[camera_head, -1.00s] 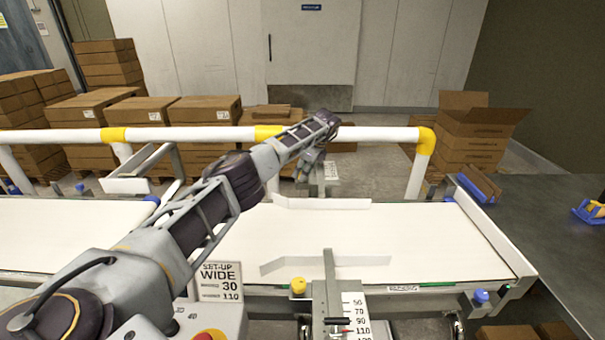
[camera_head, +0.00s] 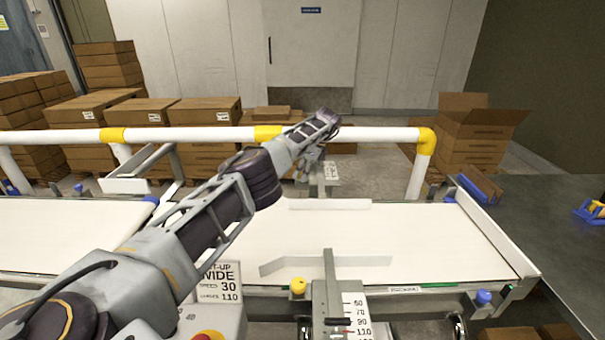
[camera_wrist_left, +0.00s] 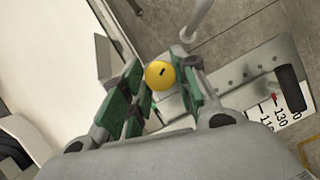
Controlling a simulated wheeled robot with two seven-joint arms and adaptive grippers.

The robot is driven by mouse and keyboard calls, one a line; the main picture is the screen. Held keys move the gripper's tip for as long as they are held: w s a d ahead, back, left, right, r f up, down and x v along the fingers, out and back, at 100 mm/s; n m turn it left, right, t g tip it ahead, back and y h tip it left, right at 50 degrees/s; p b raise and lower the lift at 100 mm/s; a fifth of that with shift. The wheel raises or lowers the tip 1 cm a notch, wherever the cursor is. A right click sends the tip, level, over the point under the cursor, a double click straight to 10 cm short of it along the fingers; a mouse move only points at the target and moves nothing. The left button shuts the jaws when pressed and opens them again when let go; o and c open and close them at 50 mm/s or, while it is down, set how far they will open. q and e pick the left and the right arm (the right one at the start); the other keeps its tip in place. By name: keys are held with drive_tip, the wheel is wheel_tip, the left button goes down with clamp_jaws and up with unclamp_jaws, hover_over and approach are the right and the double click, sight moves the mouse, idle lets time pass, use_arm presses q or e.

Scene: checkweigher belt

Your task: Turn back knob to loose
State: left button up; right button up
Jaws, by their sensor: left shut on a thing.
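The back knob (camera_wrist_left: 159,74) is a yellow round knob with a short dark mark on its top, seen in the left wrist view. My left gripper (camera_wrist_left: 150,92) has its green-padded fingers closed around it. In the head view my left gripper (camera_head: 308,170) reaches across the belt to the back side, and it hides the back knob there. A back scale plate (camera_wrist_left: 280,108) with a black handle (camera_wrist_left: 290,88) and a red pointer lies beside the knob. My right gripper is not in view.
A white belt (camera_head: 400,235) carries a back guide rail (camera_head: 330,204) and a front guide rail (camera_head: 325,262). A yellow front knob (camera_head: 298,286) stands by the front scale (camera_head: 355,318). A white pipe rail (camera_head: 370,133) runs behind. A set-up card (camera_head: 222,283) is partly covered by my arm.

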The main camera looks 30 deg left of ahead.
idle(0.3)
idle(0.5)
use_arm(q)
drive_tip(key=o, duration=1)
drive_tip(key=shift+m+p, duration=0.6)
drive_tip(key=shift+m, duration=0.1)
drive_tip(key=shift+s+m+t+p, duration=0.1)
drive_tip(key=shift+m+t+p, duration=0.4)
drive_tip(key=shift+m, duration=0.4)
